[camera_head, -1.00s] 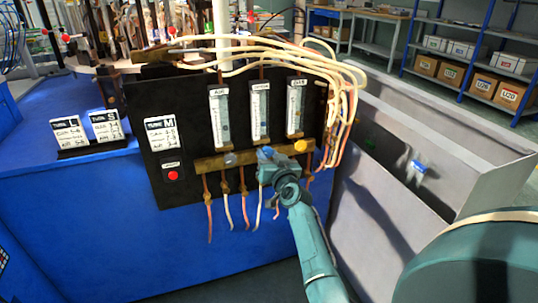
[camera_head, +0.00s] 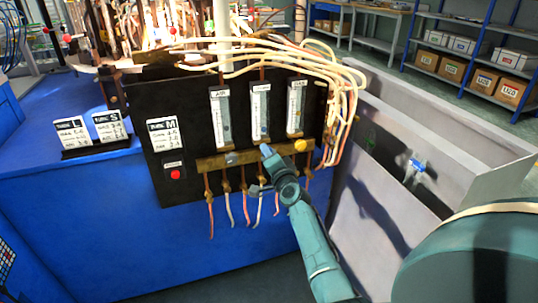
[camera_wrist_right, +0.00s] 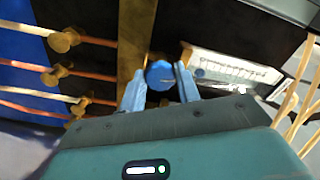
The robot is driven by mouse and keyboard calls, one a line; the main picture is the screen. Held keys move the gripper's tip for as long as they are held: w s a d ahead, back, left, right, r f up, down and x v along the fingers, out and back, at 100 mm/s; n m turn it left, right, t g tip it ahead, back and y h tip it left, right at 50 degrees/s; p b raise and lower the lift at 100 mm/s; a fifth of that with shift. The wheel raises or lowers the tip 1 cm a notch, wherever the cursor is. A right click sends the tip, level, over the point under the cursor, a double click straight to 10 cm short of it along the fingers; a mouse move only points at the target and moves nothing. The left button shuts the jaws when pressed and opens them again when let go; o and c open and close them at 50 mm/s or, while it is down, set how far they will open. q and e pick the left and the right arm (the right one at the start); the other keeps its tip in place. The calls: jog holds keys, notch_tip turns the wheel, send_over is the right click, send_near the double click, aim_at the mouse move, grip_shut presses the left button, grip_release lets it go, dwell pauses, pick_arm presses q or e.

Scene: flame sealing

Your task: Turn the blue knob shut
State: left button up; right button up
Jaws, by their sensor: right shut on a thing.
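The blue knob (camera_wrist_right: 160,74) sits on the brass bar (camera_wrist_right: 133,42) in the right wrist view. My right gripper (camera_wrist_right: 160,80) has one pale blue finger on each side of the knob and is shut on it. In the head view my right gripper (camera_head: 268,158) reaches the brass bar (camera_head: 225,160) from below, under the middle flow meter (camera_head: 260,112). There the gripper largely covers the knob, so its exact angle is hard to tell. My left gripper is not in view.
A yellow knob (camera_head: 300,145) is close by on the right, and a grey knob (camera_head: 230,158) on the left. Thin hoses (camera_head: 229,208) hang below the bar. Pale tubes (camera_head: 345,120) loop down at right. A grey bin (camera_head: 400,190) stands right of the panel.

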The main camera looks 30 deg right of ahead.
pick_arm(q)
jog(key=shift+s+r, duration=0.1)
pick_arm(e)
jog(key=shift+m, duration=0.9)
jog(key=o, duration=0.9)
jog(key=shift+o, duration=0.2)
pick_arm(q)
jog(key=p, duration=0.1)
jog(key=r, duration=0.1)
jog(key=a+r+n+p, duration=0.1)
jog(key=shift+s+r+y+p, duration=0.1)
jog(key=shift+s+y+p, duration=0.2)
pick_arm(e)
jog(key=v, duration=1.3)
